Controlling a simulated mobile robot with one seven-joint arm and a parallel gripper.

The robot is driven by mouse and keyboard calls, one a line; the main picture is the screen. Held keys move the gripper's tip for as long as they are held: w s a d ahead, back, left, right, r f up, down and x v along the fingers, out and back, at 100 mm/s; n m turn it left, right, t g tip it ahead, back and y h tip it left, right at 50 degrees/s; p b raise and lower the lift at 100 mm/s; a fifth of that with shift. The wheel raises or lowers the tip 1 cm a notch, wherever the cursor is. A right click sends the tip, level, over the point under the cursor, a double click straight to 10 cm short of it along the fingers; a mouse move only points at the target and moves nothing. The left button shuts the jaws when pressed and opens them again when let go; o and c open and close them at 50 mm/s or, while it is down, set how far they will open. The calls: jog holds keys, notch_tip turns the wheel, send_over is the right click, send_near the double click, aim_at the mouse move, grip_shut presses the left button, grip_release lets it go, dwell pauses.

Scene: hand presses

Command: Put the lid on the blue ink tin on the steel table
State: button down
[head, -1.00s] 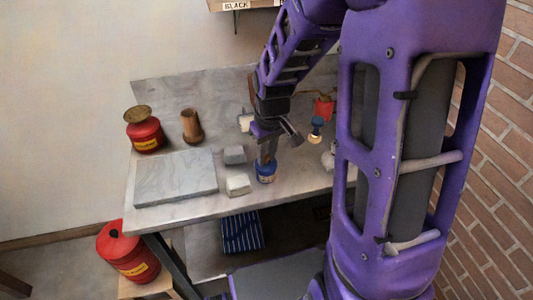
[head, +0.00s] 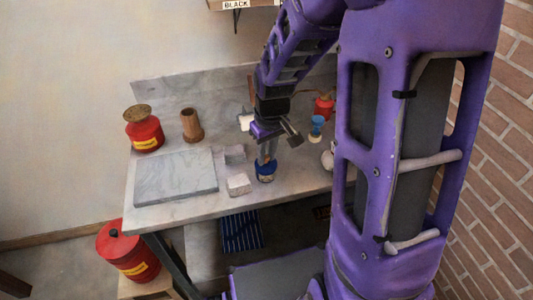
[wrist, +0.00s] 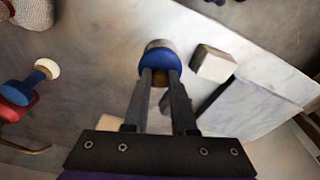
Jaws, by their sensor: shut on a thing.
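The blue ink tin (head: 265,176) stands on the steel table (head: 290,180) near its front edge, right of the pale blocks. My gripper (head: 266,158) is directly above it, pointing down, with its fingertips at the tin's top. In the wrist view, my gripper (wrist: 160,76) is shut on a small brown part, seemingly the knob of a blue lid (wrist: 158,58). A pale rim or side shows just beyond the blue. The fingers hide part of the lid, and I cannot tell whether it sits fully down on the tin.
Pale blocks (head: 239,184) and (head: 235,154) stand close left of the tin, beside a grey stone slab (head: 175,176). A red can (head: 145,132) and a brown wooden cylinder (head: 192,126) stand behind. A blue item with a pale knob (wrist: 30,84) stands behind to the right.

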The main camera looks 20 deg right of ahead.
jog(key=shift+c, duration=0.8)
grip_release()
jog(key=shift+r+p, duration=1.7)
jog(key=shift+r, duration=1.8)
grip_shut()
